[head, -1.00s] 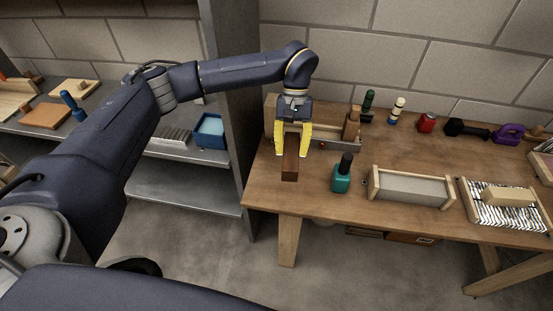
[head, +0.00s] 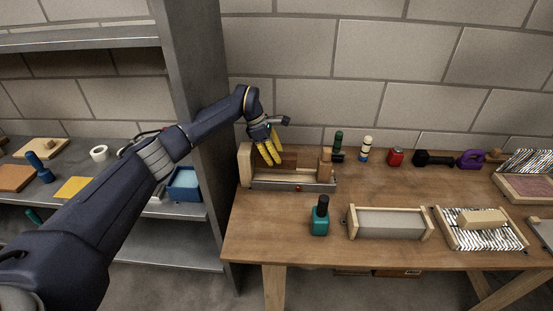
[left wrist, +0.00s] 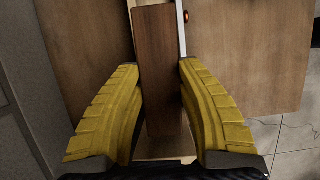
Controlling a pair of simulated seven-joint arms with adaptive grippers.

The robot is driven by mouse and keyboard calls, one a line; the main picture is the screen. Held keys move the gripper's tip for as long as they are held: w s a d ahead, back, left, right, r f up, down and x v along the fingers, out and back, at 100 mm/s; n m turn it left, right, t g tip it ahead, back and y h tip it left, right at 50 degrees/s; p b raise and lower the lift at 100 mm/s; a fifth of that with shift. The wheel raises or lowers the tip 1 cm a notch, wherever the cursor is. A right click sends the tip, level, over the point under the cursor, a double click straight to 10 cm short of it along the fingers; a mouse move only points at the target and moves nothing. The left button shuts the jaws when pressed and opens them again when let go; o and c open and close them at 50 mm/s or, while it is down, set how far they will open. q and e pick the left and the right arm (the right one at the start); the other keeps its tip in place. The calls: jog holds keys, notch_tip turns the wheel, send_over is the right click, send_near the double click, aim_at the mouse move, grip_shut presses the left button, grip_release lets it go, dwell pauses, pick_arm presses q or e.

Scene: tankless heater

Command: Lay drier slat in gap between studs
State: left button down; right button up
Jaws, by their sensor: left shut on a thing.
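My left gripper (head: 268,150) has yellow fingers and is shut on a dark brown wooden slat (head: 289,159). The slat lies lengthwise along the gap of a wooden frame at the back left of the bench, between its left stud (head: 245,165) and its right stud (head: 326,168). In the left wrist view the slat (left wrist: 158,75) runs between both yellow fingers (left wrist: 160,72), over the frame. I cannot tell whether it rests on the frame's floor. The fingers hide its left part in the head view. My right gripper is not in view.
A metal rail (head: 290,186) with a red button runs along the frame's front. A teal bottle (head: 320,217) stands in front of it. A grey-panelled wooden holder (head: 390,224) and a striped tray (head: 483,235) stand to the right. Small items line the wall. A metal shelf post (head: 200,90) stands at left.

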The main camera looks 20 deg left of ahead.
aim_at(275, 167)
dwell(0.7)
pick_arm(q)
jog(key=shift+f, duration=2.35)
jog(key=shift+f, duration=0.55)
jog(key=c, duration=0.9)
grip_release()
jog(key=shift+o, duration=0.2)
jog(key=v, duration=1.2)
jog(key=shift+s+d, duration=0.1)
jog(key=shift+s, duration=0.05)
